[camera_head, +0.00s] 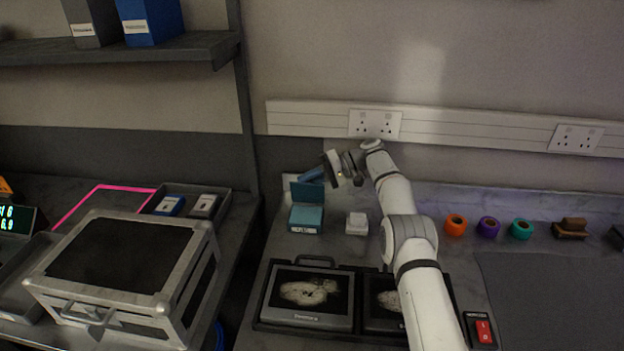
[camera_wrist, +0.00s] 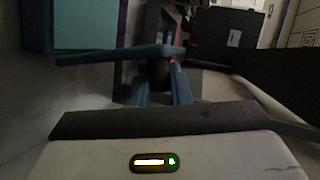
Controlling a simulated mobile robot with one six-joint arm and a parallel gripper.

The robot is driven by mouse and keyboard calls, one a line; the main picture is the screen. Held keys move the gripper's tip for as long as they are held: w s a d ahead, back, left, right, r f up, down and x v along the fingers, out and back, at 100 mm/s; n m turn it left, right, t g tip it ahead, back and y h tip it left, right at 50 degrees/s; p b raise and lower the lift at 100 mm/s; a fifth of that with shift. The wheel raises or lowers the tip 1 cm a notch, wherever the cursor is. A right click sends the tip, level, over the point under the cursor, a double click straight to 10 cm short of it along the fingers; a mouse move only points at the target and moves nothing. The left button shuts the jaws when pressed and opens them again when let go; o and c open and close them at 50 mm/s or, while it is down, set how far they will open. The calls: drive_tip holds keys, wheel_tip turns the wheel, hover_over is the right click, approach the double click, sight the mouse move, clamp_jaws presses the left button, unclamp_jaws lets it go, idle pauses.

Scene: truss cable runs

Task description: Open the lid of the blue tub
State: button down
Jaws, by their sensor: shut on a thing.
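The blue tub (camera_head: 306,226) stands on the bench left of my arm, with a white label on its front. Its lid (camera_head: 307,193) is raised, standing roughly upright at the back, and the lighter teal inside shows. My gripper (camera_head: 312,174) is at the lid's top edge, coming in from the right, with its blue fingers pointing left. The exact contact is partly hidden. A teal panel of the tub (camera_wrist: 85,24) shows at upper left.
A small white block (camera_head: 357,223) stands right of the tub. A dark case with framed pictures (camera_head: 309,297) lies in front. A metal-edged case (camera_head: 125,265) is at left. Orange, purple and teal rolls (camera_head: 489,227) stand at right. The wall with sockets (camera_head: 375,124) is close behind.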

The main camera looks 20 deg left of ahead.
drive_tip(key=shift+a, duration=0.2)
idle(0.3)
drive_tip(key=c, duration=1.5)
unclamp_jaws()
drive_tip(key=shift+a+f, duration=0.1)
drive_tip(key=shift+o, duration=0.7)
drive_tip(key=shift+w, duration=0.1)
